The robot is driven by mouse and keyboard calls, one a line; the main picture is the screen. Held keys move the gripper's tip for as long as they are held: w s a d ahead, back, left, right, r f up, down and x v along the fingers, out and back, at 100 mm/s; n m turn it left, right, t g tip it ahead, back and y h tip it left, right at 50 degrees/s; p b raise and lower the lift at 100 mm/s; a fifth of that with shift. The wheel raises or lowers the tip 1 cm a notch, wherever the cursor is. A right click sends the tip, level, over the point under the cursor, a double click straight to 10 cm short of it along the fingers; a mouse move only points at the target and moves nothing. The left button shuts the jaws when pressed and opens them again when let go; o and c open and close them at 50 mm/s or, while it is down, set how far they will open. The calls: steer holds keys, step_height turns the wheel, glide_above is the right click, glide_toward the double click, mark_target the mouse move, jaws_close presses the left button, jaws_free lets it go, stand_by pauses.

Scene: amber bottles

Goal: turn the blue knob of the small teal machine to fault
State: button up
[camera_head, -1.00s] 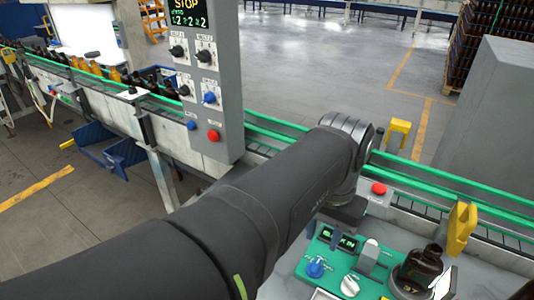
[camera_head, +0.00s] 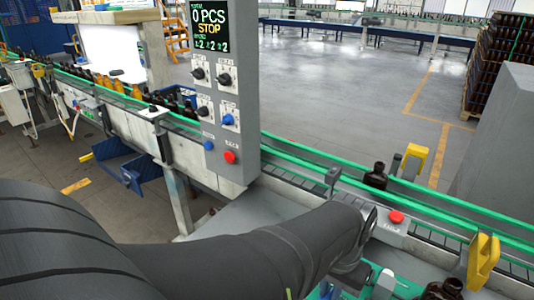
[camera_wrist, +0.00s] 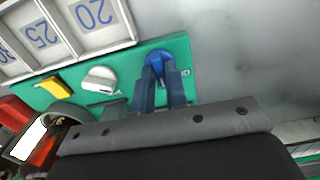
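The small teal machine (camera_wrist: 185,50) lies under my gripper in the wrist view; only a strip of its teal top (camera_head: 405,289) shows at the bottom of the head view. Its blue knob (camera_wrist: 157,62) sits between the two fingertips of my gripper (camera_wrist: 160,80). The fingers straddle the knob, with a strip of teal visible between them behind it. I cannot tell whether they press on it. A white knob (camera_wrist: 100,79) is beside it. The knob's markings are not readable. In the head view my arm and the picture's lower edge hide the knob and fingers.
A dark bottle (camera_head: 442,290) stands by the machine. Another bottle (camera_head: 375,175) stands on the conveyor with green rails (camera_head: 320,172). A red button (camera_head: 397,217), yellow bracket (camera_head: 483,262) and grey control panel (camera_head: 215,95) are nearby. A tray with numbered compartments (camera_wrist: 65,30) borders the machine.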

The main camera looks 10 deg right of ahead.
jaws_close()
steer(key=m, duration=0.4)
steer(key=shift+m, duration=2.4)
steer(key=o, duration=0.5)
jaws_free()
steer(key=shift+r, duration=0.15)
